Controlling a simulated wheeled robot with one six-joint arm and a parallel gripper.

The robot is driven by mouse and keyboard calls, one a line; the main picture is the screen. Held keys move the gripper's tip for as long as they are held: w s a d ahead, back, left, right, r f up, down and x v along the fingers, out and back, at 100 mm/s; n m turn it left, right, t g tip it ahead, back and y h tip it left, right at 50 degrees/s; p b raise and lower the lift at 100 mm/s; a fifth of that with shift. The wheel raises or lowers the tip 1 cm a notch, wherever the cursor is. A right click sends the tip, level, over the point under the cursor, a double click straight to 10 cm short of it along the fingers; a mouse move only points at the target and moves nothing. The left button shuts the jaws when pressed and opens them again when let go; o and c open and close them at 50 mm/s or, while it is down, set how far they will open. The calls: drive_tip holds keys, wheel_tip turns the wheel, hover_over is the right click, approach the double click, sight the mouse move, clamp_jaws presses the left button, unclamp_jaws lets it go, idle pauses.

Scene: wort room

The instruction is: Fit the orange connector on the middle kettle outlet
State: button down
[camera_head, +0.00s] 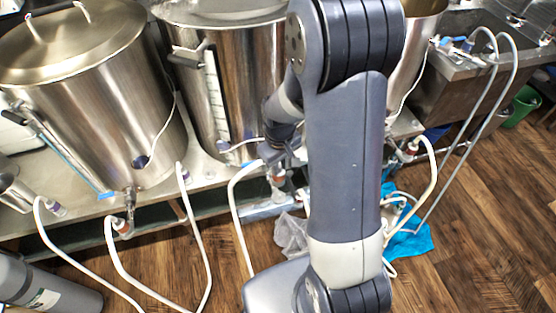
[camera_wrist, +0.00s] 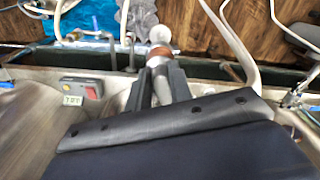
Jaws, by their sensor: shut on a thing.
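The middle kettle (camera_head: 228,105) is a steel pot with a sight gauge, partly behind my arm in the head view. My gripper (camera_wrist: 159,84) is shut on the orange connector (camera_wrist: 158,56), which looks orange-brown in the wrist view with a pale rounded end beyond it. In the head view the orange connector (camera_head: 277,176) shows low in front of the middle kettle, beside my arm, with a white hose near it. The middle kettle's outlet is hidden by my arm and gripper, so I cannot tell whether the connector touches it.
The left kettle (camera_head: 95,110) has an orange-ended hose (camera_head: 122,228) at its outlet. Purple-ended hoses (camera_head: 56,209) lie along the bench edge. A small display box (camera_wrist: 80,91) is left of my gripper. White hoses loop over the wooden floor (camera_head: 480,235); a blue cloth (camera_head: 412,240) lies there.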

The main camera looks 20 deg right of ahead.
sight(279, 177)
drive_tip(key=shift+f+b, duration=2.45)
drive_tip(key=shift+f, duration=0.9)
drive_tip(key=shift+f+b, duration=1.1)
drive_tip(key=shift+f, duration=0.2)
drive_tip(key=c, duration=1.2)
unclamp_jaws()
wheel_tip(279, 177, up, 11)
drive_tip(key=shift+f+p, duration=0.1)
drive_tip(key=shift+p, duration=0.6)
wheel_tip(279, 177, down, 10)
drive_tip(key=shift+f+b, duration=0.1)
drive_tip(key=shift+b, duration=0.3)
drive_tip(key=shift+f, duration=0.15)
